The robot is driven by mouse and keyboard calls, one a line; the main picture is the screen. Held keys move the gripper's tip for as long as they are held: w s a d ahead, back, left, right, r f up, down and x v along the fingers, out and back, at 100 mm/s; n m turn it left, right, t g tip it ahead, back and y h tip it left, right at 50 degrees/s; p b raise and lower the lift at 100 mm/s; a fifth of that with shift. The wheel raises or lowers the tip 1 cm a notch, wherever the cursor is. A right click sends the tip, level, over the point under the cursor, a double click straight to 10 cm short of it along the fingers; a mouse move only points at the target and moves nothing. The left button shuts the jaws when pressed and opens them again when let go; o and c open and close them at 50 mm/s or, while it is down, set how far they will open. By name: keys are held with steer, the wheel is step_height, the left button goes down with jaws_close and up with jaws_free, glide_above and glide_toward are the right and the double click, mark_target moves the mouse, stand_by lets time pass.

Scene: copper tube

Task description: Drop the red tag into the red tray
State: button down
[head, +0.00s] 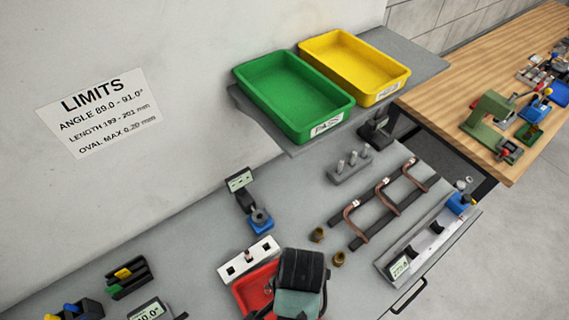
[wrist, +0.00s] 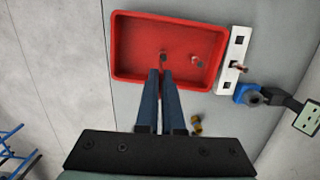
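The red tray (wrist: 122,48) lies below my gripper in the wrist view. In the head view its red corner (head: 243,288) shows, and my arm covers much of the rest. My gripper (wrist: 161,72) points down over the tray, its two fingers close together with a narrow gap. A small dark piece (wrist: 163,57) shows just beyond the fingertips. I cannot tell whether it is held or lies in the tray. Another small grey piece (wrist: 199,60) is inside the tray near its right side. I cannot make out the red tag clearly against the red tray.
A white block with square holes (head: 249,259) stands beside the tray. A blue-based gauge (head: 260,220) is behind it. Brass fittings (head: 317,235) and bent copper tubes on a dark rack (head: 362,241) lie to the right. Green (head: 340,115) and yellow (head: 398,85) trays stand at the back.

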step_height(320, 180, down, 5)
steer(key=shift+s+r+b, duration=0.1)
steer(key=shift+s+b, duration=0.05)
steer(key=shift+b, duration=0.45)
steer(key=shift+f, duration=0.55)
steer(key=c, duration=1)
jaws_free()
steer(key=shift+o, duration=0.2)
steer(key=shift+r, duration=0.1)
